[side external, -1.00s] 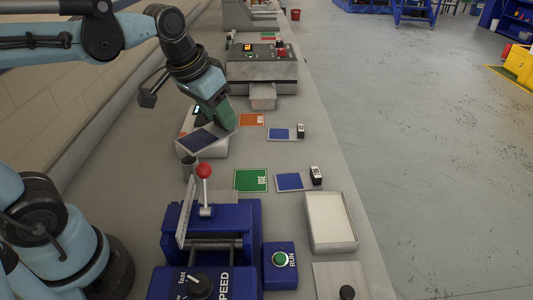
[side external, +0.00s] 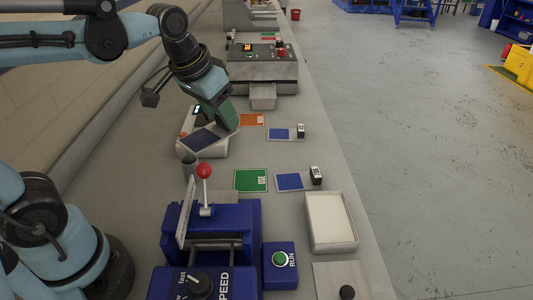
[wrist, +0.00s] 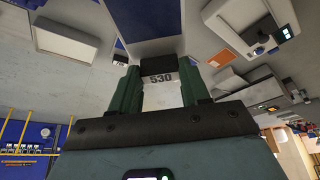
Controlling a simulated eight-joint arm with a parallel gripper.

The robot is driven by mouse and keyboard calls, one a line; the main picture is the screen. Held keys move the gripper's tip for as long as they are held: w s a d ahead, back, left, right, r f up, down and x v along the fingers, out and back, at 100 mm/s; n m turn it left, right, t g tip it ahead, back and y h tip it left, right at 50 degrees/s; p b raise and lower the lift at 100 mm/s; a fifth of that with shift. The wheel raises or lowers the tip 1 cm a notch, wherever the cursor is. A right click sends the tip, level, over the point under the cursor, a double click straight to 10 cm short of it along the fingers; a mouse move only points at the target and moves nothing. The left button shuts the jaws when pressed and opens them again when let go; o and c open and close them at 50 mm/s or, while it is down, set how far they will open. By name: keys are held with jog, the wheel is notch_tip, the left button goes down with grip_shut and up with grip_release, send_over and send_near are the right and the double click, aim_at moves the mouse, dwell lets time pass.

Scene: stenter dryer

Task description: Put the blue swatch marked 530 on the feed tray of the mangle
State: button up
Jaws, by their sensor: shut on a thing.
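My gripper (side external: 222,120) is shut on the end of the blue swatch (side external: 205,137), between its green fingers. In the wrist view the number 530 shows on the pale end of this swatch (wrist: 150,28) between the fingers. The swatch is tilted and is over a white bench device in the side view; whether they touch I cannot tell. The blue mangle (side external: 252,225), with a red-knobbed lever and rollers, stands in the foreground, nearer the camera than my gripper. Its feed tray is not clearly distinguishable.
Two more blue swatches (side external: 289,182) (side external: 280,134) with black-marked clips lie right of my gripper, beside a green card (side external: 250,180) and an orange card (side external: 251,120). A white tray (side external: 354,240) is at the bench's right edge. A grey machine (side external: 262,72) stands behind.

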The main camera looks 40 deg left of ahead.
jog(key=w+d+f, duration=0.3)
jog(key=w+d, duration=0.2)
jog(key=w, duration=0.2)
jog(key=w+d+f, duration=0.3)
jog(key=w+d, duration=0.2)
jog(key=w, duration=0.2)
send_over(288, 150)
jog(key=s, duration=0.2)
notch_tip(288, 150, down, 7)
jog(key=shift+w+d+f, duration=0.1)
jog(key=shift+f, duration=1.9)
jog(key=shift+f, duration=0.15)
jog(key=o, duration=1)
jog(key=shift+o, duration=0.2)
